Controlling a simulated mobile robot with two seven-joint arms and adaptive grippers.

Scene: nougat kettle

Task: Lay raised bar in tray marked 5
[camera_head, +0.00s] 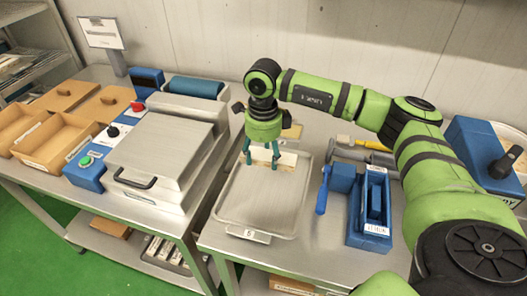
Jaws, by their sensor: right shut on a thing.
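The tray marked 5 (238,210) is a shallow grey metal tray on the steel table, with its number plate (250,234) at the front edge. My right gripper (262,158) points down over the back part of this tray. Its teal fingers are shut on a pale cream bar (288,159), which sticks out to the right of them. The fingers hide part of the bar. I cannot tell whether the bar touches the tray floor or hangs just above it. My left gripper is not in view.
A grey press with a black handle (136,180) stands left of the tray. A blue fixture (370,228) and a blue-handled tool (323,190) lie to its right. Wooden boxes (58,138) stand far left. The front of the tray is bare.

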